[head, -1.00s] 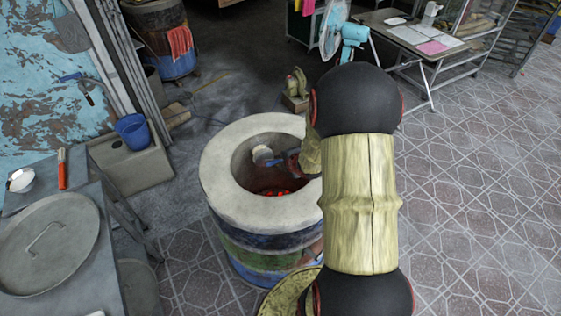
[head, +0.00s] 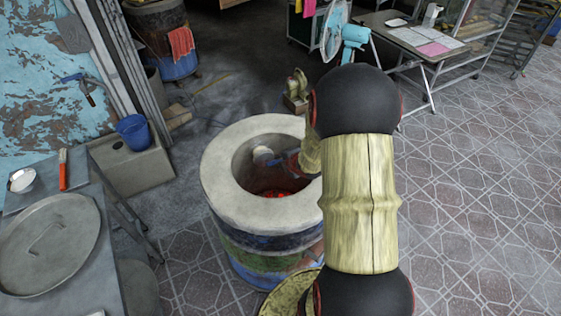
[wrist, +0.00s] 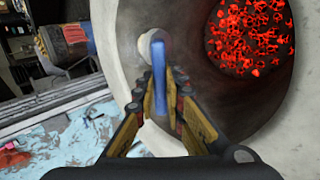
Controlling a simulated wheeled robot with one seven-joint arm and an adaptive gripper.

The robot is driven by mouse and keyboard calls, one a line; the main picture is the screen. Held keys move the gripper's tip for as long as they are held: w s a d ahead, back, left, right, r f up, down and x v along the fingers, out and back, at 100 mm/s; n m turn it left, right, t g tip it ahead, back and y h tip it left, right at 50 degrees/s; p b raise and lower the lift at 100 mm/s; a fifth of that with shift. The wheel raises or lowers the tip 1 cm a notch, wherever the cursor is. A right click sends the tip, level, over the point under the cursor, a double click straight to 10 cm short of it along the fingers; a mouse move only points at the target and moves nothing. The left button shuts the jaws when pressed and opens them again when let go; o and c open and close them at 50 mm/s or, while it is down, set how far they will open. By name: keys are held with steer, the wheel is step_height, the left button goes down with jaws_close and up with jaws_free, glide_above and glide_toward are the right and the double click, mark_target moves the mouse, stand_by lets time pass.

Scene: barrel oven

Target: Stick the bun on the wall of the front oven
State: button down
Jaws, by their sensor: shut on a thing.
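The front oven (head: 225,197) is a round barrel with a thick pale rim, and red coals glow at its bottom. My gripper (wrist: 167,84) is inside its mouth, shut on a blue handle-like tool (wrist: 159,68). The pale round bun (wrist: 147,45) is at the far end of the blue tool, against or very close to the oven's inner wall. Whether it touches the wall cannot be told. In the head view the bun (head: 262,154) shows small at the far inner wall, and my arm hides part of the oven's right side.
A grey table with a round metal lid (head: 48,245), a white bowl (head: 22,180) and a red-handled brush (head: 63,170) stands at left. Another barrel (head: 165,40) stands behind. A fan (head: 337,30) and a table (head: 425,32) are at the back right. The tiled floor at right is clear.

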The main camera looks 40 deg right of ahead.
stand_by(0.6)
steer(key=shift+s+a, duration=0.2)
steer(key=shift+s, duration=0.5)
steer(key=shift+s+a, duration=0.25)
steer(key=shift+s, duration=0.45)
steer(key=shift+s+a, duration=0.2)
steer(key=shift+s, duration=0.5)
step_height(320, 180, up, 20)
steer(key=s+p, duration=0.2)
steer(key=p, duration=1.4)
steer(key=shift+a+p, duration=0.35)
steer(key=shift+p, duration=0.05)
